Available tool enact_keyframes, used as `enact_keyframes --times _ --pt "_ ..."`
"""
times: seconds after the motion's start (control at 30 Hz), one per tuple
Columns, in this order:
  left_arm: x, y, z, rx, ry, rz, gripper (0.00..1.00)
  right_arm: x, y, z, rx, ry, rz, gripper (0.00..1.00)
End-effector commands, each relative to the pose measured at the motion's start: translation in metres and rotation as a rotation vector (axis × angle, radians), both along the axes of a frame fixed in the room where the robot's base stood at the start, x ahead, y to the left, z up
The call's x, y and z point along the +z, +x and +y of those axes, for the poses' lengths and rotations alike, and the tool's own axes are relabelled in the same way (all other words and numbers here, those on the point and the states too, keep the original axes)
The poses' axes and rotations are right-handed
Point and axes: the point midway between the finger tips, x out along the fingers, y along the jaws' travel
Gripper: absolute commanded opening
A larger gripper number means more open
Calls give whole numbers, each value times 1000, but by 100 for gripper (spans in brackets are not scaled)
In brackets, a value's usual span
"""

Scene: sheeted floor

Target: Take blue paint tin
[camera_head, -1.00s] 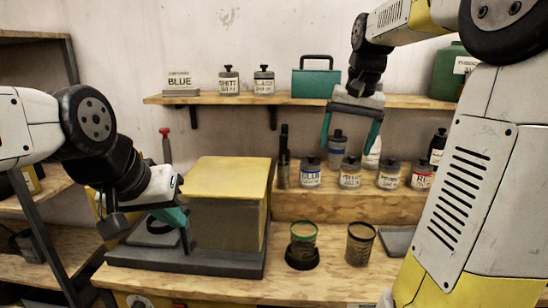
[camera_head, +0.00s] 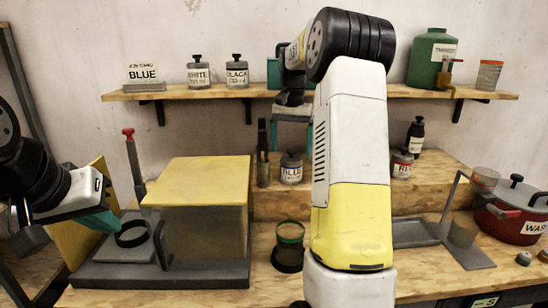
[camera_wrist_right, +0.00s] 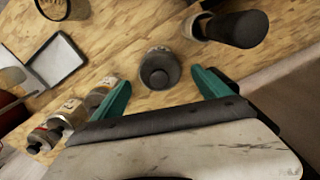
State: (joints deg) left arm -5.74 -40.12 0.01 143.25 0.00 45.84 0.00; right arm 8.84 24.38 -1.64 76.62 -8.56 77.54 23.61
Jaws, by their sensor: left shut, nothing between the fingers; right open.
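The blue paint tin (camera_head: 291,170), a grey tin with a dark cap and a BLUE label, stands upright on the raised wooden step. My right gripper is open above it, largely hidden behind my own right arm in the head view. In the right wrist view the open teal fingers (camera_wrist_right: 160,78) point towards a dark-capped tin (camera_wrist_right: 159,66), which by its place beside the dark cylinders appears to be the blue one. It stands beyond the fingertips, not gripped. My left gripper (camera_head: 103,222) is shut and empty at the left, beside the yellow-topped box.
Dark upright cylinders (camera_head: 263,155) stand close left of the blue tin. Other tins (camera_wrist_right: 62,115) stand in a row on its other side. A green-rimmed cup (camera_head: 290,240) is below on the bench. The yellow-topped box (camera_head: 200,182) is at left, a red pot (camera_head: 515,215) at right.

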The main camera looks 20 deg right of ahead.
Motion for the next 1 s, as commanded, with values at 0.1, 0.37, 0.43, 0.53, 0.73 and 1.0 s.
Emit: enact_keyframes --times 0.1,0.37,0.43,0.53,0.73,1.0 --pt "0 0 0 0 0 0 0 -14 -1 -1 -1 0 1 87" --pt "0 0 0 0 0 0 0 -17 0 0 0 -1 -1 87" --pt "0 0 0 0 0 0 0 -17 0 0 0 -1 -1 79" --pt "0 0 0 0 0 0 0 -17 0 0 1 -1 -1 60" --pt "0 0 0 0 0 0 0 -17 0 0 1 0 -1 22" --pt "0 0 0 0 0 0 0 -16 0 0 1 0 -2 22"
